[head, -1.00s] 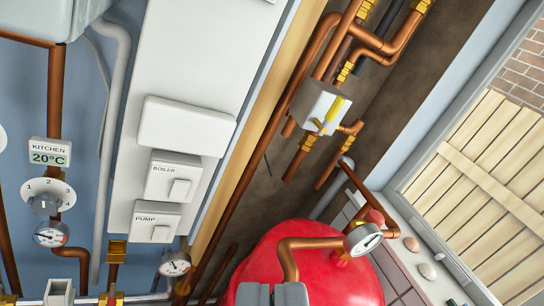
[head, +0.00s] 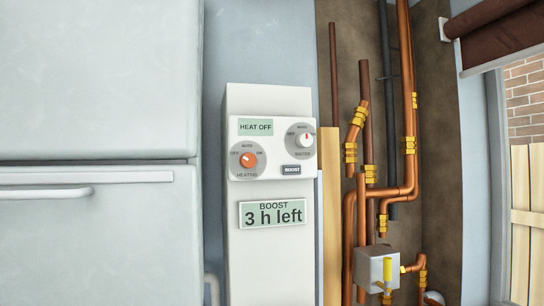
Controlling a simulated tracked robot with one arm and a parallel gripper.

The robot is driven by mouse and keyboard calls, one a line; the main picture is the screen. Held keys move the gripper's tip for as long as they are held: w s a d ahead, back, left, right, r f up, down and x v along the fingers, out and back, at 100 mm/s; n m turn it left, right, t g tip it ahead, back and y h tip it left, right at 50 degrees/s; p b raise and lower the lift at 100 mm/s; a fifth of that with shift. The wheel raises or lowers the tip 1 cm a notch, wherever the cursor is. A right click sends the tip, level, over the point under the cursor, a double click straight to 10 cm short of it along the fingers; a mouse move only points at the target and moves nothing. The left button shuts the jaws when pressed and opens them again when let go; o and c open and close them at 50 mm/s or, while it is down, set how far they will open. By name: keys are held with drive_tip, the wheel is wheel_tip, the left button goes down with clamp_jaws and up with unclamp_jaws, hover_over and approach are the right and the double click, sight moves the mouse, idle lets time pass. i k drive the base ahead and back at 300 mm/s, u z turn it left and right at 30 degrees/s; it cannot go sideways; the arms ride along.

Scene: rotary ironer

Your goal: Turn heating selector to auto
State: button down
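The heating selector (head: 247,160) is an orange-red knob on a grey round dial, low left on a white control box (head: 270,130). The dial is marked OFF at left, AUTO at top and ON at right, with HEATING below. Its small white mark seems to lean up and left towards OFF, but it is too small to be sure. The display (head: 256,127) above it reads HEAT OFF. My gripper is not in the present view, so its state and its distance from the knob do not show.
A second dial (head: 305,140) sits at the upper right of the box, with a BOOST button (head: 291,170) below it. A panel (head: 272,214) reads BOOST 3 h left. A pale cabinet (head: 95,240) with a handle fills the left. Copper pipes (head: 362,230) run at right.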

sight(247, 160)
drive_tip(key=z, duration=1)
drive_tip(key=k, duration=0.95)
drive_tip(key=u, duration=0.9)
drive_tip(key=i, duration=1)
drive_tip(key=z, duration=0.05)
